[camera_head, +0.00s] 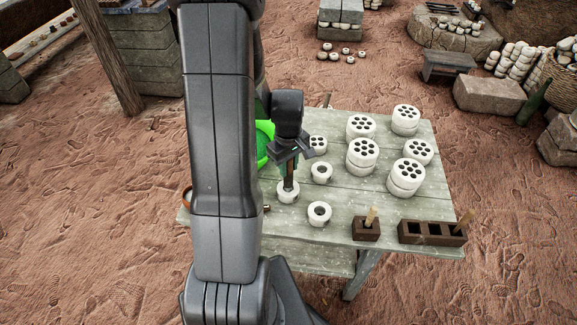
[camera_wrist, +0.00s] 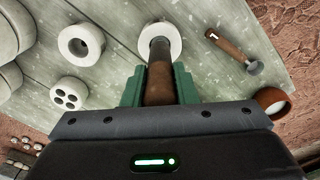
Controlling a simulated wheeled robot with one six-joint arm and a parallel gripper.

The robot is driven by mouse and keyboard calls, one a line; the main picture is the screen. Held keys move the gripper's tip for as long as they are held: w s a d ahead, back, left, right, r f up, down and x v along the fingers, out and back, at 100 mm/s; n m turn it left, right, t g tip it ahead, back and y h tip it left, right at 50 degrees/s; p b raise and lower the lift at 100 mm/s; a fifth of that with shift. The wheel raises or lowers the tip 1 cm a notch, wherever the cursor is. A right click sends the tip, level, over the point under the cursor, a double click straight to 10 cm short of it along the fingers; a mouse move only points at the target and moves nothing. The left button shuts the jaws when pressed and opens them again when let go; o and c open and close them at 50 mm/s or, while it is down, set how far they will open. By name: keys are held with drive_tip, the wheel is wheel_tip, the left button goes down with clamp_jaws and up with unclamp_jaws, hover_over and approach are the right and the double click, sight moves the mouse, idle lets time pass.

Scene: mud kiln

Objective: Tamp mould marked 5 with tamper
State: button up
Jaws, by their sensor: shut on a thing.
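My gripper (camera_head: 288,165) is shut on the tamper (camera_head: 288,183), a brown wooden rod held upright. In the wrist view the tamper (camera_wrist: 160,82) sits between the green finger pads. Its lower end is at the opening of a white ring-shaped mould (camera_head: 288,196) on the table, also in the wrist view (camera_wrist: 148,36). Whether it touches the bottom inside is hidden. Two more white ring moulds stand nearby, one behind to the right (camera_head: 321,176) and one in front to the right (camera_head: 319,221).
White cylinders with several holes (camera_head: 362,160) fill the right of the table (camera_head: 290,230). A brown block with a peg (camera_head: 366,233) and a brown compartment mould (camera_head: 415,238) are at the front. A green bucket (camera_head: 264,140) is behind my arm. A wooden-handled tool (camera_wrist: 228,45) lies nearby.

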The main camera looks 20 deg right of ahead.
drive_tip(key=shift+r+p, duration=1.6)
drive_tip(key=shift+r, duration=1)
